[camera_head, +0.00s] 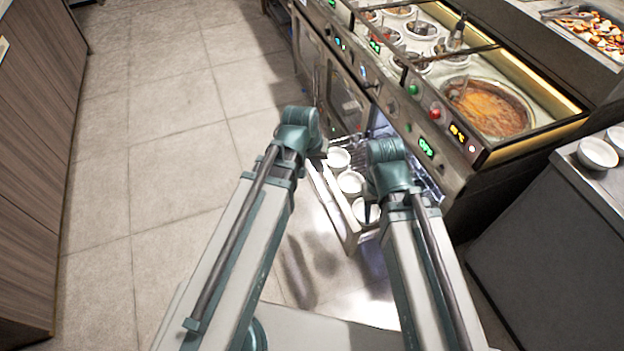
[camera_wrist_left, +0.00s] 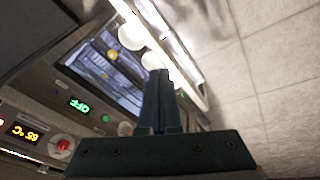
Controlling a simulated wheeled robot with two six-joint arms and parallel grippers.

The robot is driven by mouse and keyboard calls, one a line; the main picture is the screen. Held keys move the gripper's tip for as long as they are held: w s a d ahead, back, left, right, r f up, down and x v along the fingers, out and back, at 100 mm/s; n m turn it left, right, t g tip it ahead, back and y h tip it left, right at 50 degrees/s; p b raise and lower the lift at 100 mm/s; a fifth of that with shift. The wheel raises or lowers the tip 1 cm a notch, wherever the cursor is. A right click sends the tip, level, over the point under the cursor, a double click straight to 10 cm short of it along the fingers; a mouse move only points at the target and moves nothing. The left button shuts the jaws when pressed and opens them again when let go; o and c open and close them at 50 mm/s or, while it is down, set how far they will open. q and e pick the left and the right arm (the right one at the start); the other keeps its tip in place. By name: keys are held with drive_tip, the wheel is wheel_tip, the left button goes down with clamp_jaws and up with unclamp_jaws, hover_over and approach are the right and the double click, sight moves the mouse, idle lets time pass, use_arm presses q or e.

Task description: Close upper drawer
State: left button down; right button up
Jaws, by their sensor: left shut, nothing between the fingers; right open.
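The upper drawer (camera_head: 332,202) is pulled out from under the sauce-well counter. Several white bowls (camera_head: 351,182) sit inside it in a row. In the left wrist view its pale front (camera_wrist_left: 183,62) runs diagonally beside bowls (camera_wrist_left: 131,37). My left gripper (camera_wrist_left: 158,73) is shut and empty, its tips overlapping the drawer's bowls and front edge in that view; contact cannot be told. In the head view my left wrist hides its fingers near the drawer's far end. My right gripper (camera_head: 368,212) is open, over the drawer's near end, its fingers mostly hidden by the wrist.
The counter (camera_head: 483,158) with sauce wells (camera_head: 488,105), buttons and lit displays rises behind the drawer. A grey cabinet (camera_head: 545,225) with white bowls (camera_head: 597,153) stands at right. Wooden cabinets (camera_head: 35,140) line the left. The tiled floor (camera_head: 165,150) between is clear.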

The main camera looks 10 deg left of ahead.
use_arm(q)
drive_tip(key=w+a+f+n+t+b, duration=0.4)
drive_tip(key=w+a+f+n+b, duration=0.1)
drive_tip(key=w+a+f+b, duration=0.4)
wheel_tip(320, 180, down, 5)
drive_tip(key=a+b, duration=0.2)
drive_tip(key=b, duration=0.3)
drive_tip(key=shift+r+h, duration=0.2)
drive_tip(key=shift+h, duration=0.1)
drive_tip(key=b+x, duration=0.2)
drive_tip(key=x, duration=0.1)
drive_tip(key=d+b+x, duration=0.1)
drive_tip(key=b+x, duration=0.2)
drive_tip(key=x, duration=0.1)
drive_tip(key=w+d+r+b+x, duration=0.1)
drive_tip(key=b+x, duration=0.2)
drive_tip(key=x, duration=0.1)
drive_tip(key=shift+w, duration=0.1)
drive_tip(key=shift+w+d, duration=0.3)
drive_tip(key=shift+d, duration=0.25)
drive_tip(key=w+d, duration=1)
drive_tip(key=d, duration=0.4)
drive_tip(key=w+d, duration=0.9)
drive_tip(key=d, duration=0.6)
drive_tip(key=shift+w, duration=0.35)
drive_tip(key=shift+d, duration=0.15)
